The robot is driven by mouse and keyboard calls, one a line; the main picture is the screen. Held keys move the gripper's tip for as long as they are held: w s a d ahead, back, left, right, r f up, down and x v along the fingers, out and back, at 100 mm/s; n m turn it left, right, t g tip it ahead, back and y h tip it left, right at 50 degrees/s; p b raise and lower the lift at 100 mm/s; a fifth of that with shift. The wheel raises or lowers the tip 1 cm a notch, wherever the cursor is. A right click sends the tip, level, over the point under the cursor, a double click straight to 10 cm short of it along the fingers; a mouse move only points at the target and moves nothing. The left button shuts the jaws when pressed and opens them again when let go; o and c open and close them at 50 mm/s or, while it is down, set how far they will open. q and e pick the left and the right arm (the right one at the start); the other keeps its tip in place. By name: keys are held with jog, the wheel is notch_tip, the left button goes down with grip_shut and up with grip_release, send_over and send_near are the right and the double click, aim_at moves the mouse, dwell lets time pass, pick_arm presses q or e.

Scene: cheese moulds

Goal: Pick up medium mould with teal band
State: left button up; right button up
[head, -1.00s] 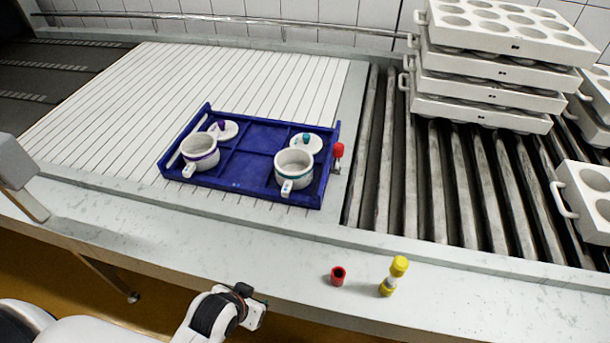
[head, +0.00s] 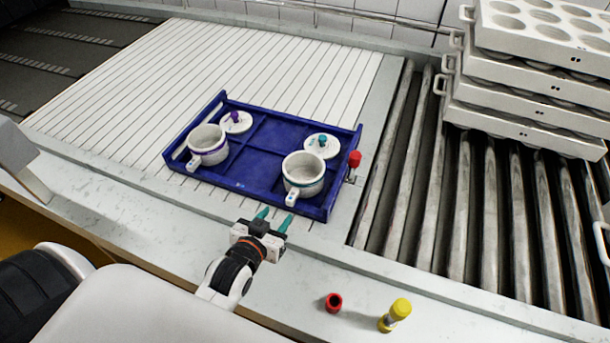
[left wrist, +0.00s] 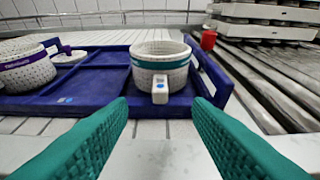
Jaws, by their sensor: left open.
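The mould with the teal band (head: 303,176) is a white perforated cup with a handle. It stands upright in the right front part of the blue tray (head: 258,170). In the left wrist view the teal-banded mould (left wrist: 160,68) is straight ahead, its handle pointing toward me. A white lid with a teal knob (head: 322,145) lies behind it. My left gripper (head: 275,219) is open and empty, just in front of the tray's front edge, with its teal fingers (left wrist: 160,125) apart and short of the handle. My right gripper is not in view.
A purple-banded mould (head: 208,146) and a lid with a purple knob (head: 236,121) are in the tray's left side. A red-topped part (head: 354,160) stands at the tray's right edge. A red cap (head: 333,302) and yellow piece (head: 396,314) are on the front ledge. Stacked white trays (head: 535,75) stand on rollers.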

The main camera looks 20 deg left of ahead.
aim_at(290, 200)
pick_arm(q)
jog(key=p+x, duration=0.1)
jog(key=x, duration=0.9)
grip_shut()
